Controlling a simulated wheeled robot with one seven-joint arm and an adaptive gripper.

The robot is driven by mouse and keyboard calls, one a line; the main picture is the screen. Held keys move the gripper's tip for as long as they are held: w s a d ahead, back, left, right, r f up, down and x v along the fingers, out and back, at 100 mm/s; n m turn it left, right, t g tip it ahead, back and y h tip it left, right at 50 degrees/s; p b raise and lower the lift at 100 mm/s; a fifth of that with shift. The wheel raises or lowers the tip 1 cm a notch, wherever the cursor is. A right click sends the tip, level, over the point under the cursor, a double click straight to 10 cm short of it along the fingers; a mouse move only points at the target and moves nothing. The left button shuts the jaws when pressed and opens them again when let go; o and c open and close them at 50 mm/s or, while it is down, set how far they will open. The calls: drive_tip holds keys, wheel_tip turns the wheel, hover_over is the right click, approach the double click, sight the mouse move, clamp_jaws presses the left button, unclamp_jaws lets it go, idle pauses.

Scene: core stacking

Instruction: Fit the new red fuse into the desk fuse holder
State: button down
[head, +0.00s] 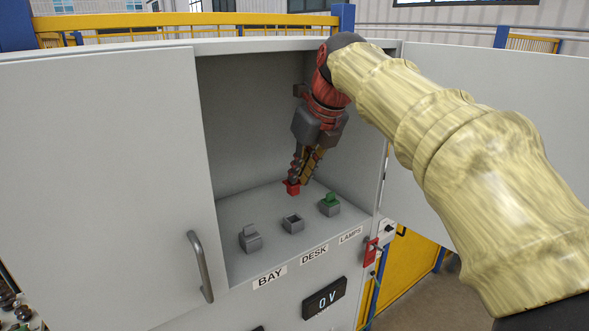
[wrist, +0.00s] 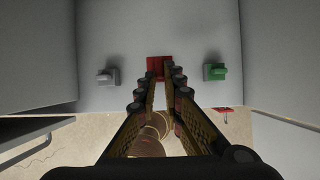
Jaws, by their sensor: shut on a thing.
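The red fuse (head: 293,187) is held between the fingertips of my gripper (head: 298,177), above and slightly behind the desk fuse holder in the head view. In the wrist view the red fuse (wrist: 159,66) shows at the fingertips of my gripper (wrist: 159,82). The desk fuse holder (head: 292,223) is a grey socket with an open, empty top, behind the DESK label (head: 314,254). In the wrist view I cannot make out this holder; the fuse and fingers cover its area.
The bay holder (head: 250,240) carries a grey fuse on the left. The lamps holder (head: 329,207) carries a green fuse on the right. The cabinet doors stand open, the left one with a handle (head: 201,266). A display (head: 325,299) below reads 0 V. A red tag hangs at the right.

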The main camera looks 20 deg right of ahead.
drive_tip(key=shift+s+f+b, duration=0.1)
drive_tip(key=shift+f+b, duration=0.45)
drive_tip(key=shift+f, duration=0.35)
drive_tip(key=shift+f+b, duration=1.25)
drive_tip(key=shift+f, duration=0.75)
drive_tip(key=shift+p, duration=0.55)
drive_tip(key=shift+f+b, duration=1.1)
drive_tip(key=shift+f, duration=0.75)
drive_tip(key=c, duration=2)
unclamp_jaws()
drive_tip(key=shift+o, duration=0.8)
